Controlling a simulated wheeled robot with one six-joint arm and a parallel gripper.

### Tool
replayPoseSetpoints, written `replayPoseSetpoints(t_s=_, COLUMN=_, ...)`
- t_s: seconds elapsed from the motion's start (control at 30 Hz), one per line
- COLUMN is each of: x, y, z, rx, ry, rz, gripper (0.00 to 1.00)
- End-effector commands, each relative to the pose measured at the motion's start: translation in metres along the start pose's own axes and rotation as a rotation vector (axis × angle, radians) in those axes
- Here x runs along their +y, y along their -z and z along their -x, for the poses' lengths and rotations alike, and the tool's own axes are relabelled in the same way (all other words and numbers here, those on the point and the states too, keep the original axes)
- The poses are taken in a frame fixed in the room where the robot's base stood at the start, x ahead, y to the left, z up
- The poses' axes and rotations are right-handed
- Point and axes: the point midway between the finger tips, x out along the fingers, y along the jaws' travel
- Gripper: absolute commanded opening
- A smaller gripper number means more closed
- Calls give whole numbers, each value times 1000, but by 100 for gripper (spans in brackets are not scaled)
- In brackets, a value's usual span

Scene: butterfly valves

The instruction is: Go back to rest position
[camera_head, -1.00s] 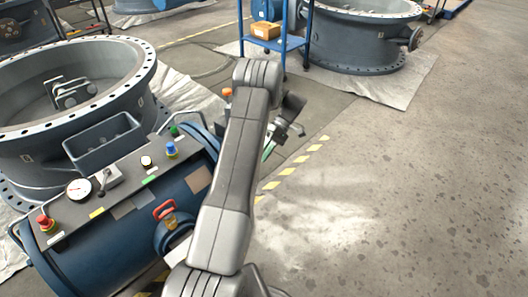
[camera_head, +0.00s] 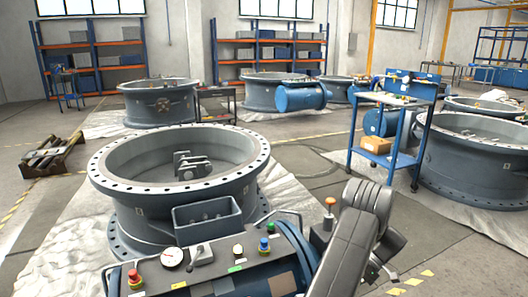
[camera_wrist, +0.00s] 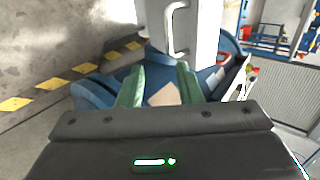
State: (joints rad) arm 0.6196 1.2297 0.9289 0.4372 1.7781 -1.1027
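My gripper (camera_wrist: 160,78) shows in the wrist view. Its two green fingers stand apart with nothing held between them. Beyond the fingers is the blue cylindrical actuator (camera_wrist: 92,92) with a tan patch on it. In the head view my grey arm rises at the lower right, beside the blue actuator (camera_head: 306,246) and its control panel (camera_head: 220,281). The panel carries red, white and blue buttons and a gauge. My fingers cannot be made out in the head view. The large flanged valve (camera_head: 118,190) stands behind the panel.
A blue trolley (camera_head: 354,130) with a cardboard box (camera_head: 376,145) stands right of centre. Another valve ring (camera_head: 470,165) is at the right, more stand behind. A wooden pallet stand (camera_head: 52,158) is at the left. Floor between the near valve and the trolley is clear.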

Motion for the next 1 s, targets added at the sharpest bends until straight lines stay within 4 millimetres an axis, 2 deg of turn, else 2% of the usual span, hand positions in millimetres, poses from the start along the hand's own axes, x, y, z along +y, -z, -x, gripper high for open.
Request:
replayPoseSetpoints(t_s=0.03, x=0, y=0, z=-12, rx=-3, ry=3, rz=0, gripper=32)
replayPoseSetpoints(t_s=0.2, x=0, y=0, z=-46, rx=-2, ry=3, rz=-1, gripper=32)
replayPoseSetpoints(t_s=0.5, x=0, y=0, z=-84, rx=-1, ry=2, rz=0, gripper=32)
replayPoseSetpoints(t_s=0.63, x=0, y=0, z=-90, rx=-2, ry=2, rz=0, gripper=32)
replayPoseSetpoints(t_s=1.0, x=-1, y=1, z=-87, rx=0, ry=-2, rz=1, gripper=32)
